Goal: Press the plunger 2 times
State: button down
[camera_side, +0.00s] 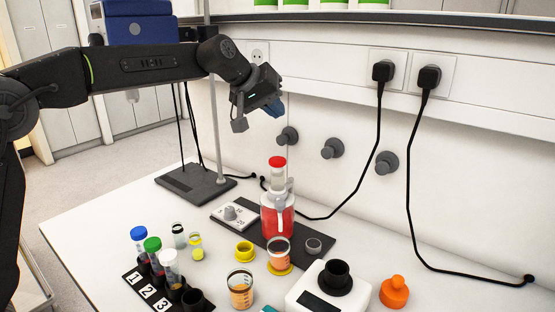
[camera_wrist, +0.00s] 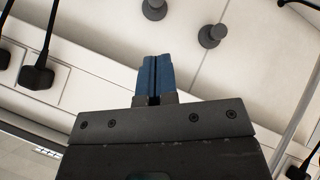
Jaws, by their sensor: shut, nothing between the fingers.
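The plunger (camera_side: 278,163) is the red-capped top of a white dispenser pump. The pump is on a bottle of red juice (camera_side: 275,222), which stands upright on a dark board. My gripper (camera_side: 275,108) is above the plunger, apart from it, with a clear gap between. Its blue fingers are shut and empty; in the wrist view the fingers (camera_wrist: 153,75) lie side by side. The plunger and bottle are not in the wrist view. A glass (camera_side: 279,249) with orange-coloured contents stands in front of the bottle on a yellow base.
A white dial block (camera_side: 231,215) sits left of the bottle. A rack (camera_side: 158,288) holds capped tubes at front left. Another glass (camera_side: 240,291), a white device (camera_side: 318,294) and an orange bulb (camera_side: 394,291) stand in front. Grey wall knobs (camera_side: 332,148) and black cables are behind.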

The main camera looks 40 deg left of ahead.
aim_at(280, 157)
notch_tip(280, 157, down, 8)
jog(key=shift+f, duration=0.1)
dwell(0.4)
dwell(2.0)
jog(key=shift+f, duration=0.35)
jog(key=shift+f, duration=1.1)
dwell(1.0)
jog(key=shift+r, duration=1.45)
jog(key=shift+r, duration=2.55)
